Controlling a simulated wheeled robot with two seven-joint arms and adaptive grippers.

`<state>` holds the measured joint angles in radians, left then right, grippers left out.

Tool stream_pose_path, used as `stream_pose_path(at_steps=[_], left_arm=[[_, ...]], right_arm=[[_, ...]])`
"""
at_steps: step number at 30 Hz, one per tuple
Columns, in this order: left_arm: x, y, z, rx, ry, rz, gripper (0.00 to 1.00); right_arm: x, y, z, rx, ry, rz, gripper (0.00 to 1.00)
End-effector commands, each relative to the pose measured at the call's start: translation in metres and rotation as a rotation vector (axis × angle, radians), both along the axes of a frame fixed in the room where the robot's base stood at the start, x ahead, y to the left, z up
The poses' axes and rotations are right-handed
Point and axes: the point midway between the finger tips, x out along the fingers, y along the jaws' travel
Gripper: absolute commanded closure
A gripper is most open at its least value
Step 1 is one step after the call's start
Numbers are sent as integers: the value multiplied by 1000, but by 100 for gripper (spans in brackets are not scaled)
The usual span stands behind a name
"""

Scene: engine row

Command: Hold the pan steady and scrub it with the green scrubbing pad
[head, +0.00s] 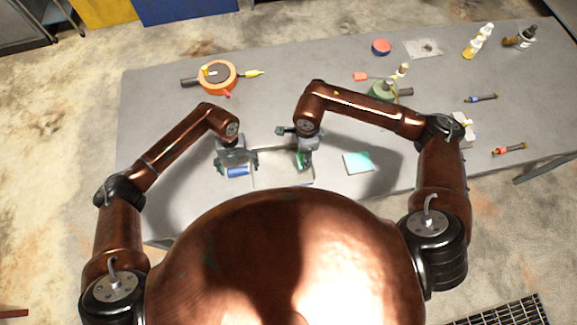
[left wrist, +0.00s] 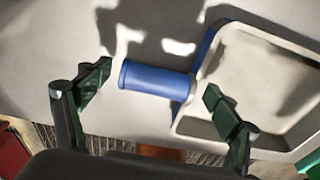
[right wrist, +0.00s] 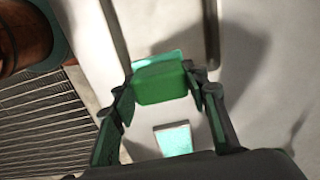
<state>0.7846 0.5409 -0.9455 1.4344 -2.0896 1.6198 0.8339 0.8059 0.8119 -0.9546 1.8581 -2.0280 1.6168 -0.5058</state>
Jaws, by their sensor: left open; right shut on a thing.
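The square pale pan (head: 284,181) lies on the grey table near its front edge. Its blue handle (head: 237,172) points left. In the left wrist view the blue handle (left wrist: 155,80) shows between the open fingers of my left gripper (left wrist: 158,95), with gaps on both sides; whether the fingertips reach down beside it I cannot tell. My right gripper (head: 304,156) is shut on the green scrubbing pad (right wrist: 160,82), over the pan. Whether the pad touches the pan is unclear. My body hides the pan's near side in the head view.
A teal square (head: 358,162) lies right of the pan. The table's middle back is clear.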

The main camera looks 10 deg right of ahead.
Motion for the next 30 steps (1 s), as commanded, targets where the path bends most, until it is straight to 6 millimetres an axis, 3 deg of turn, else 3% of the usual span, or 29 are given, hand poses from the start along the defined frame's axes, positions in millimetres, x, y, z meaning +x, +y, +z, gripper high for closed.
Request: stream_pose_path(at_steps=[5,18,24,30], left_arm=[[5,0,19,0,-4,-1,16],[17,0,102,1,-3,0,16],[19,-1,117,0,-2,0,16],[19,-1,118,0,-1,0,16]], right_arm=[[0,0,0,0,0,0,81],[0,0,0,0,0,0,81],[0,0,0,0,0,0,81],[0,0,0,0,0,0,81]])
